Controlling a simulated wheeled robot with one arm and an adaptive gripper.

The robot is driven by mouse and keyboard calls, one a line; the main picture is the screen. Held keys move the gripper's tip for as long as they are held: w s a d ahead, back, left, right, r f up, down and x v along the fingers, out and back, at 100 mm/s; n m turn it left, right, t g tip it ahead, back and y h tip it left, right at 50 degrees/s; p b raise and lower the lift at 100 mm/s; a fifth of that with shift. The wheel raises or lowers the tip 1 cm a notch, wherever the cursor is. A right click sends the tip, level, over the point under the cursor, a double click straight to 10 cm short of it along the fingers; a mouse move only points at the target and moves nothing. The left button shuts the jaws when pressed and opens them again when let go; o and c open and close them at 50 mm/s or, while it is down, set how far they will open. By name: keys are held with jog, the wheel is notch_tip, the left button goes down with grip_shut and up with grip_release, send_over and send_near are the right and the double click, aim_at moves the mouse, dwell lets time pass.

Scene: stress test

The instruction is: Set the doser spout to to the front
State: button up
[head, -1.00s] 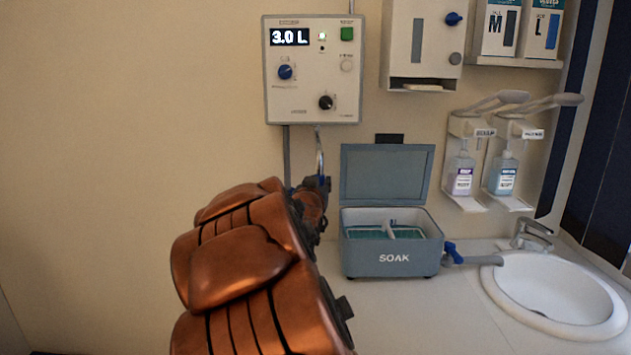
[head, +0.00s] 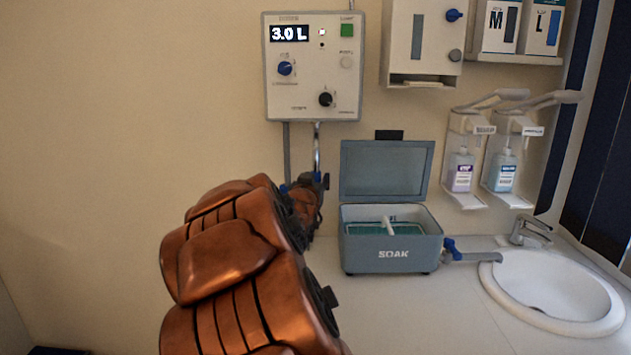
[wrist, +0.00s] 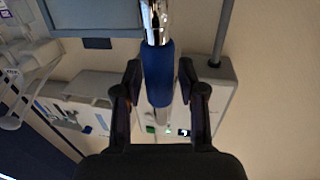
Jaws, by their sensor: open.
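The doser (head: 345,90) is a pale wall box with a display reading 3.0 L, knobs and a green button. Its chrome spout (head: 317,150) hangs below it, and the lower end is hidden by my gripper in the head view. In the wrist view the spout's blue sleeve (wrist: 158,75) lies between my two open fingers, with a visible gap on each side. My gripper (wrist: 159,68) is open around the sleeve; in the head view it (head: 308,182) is small and mostly hidden by my arm.
A grey SOAK box (head: 390,258) with its lid up stands on the counter right of my gripper. A sink (head: 550,290) and faucet (head: 530,230) are farther right. Pump bottles (head: 461,172) hang on the wall. The wall left of my arm is bare.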

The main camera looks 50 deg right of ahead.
jog(key=shift+o, duration=0.7)
jog(key=v, duration=1.2)
dwell(0.8)
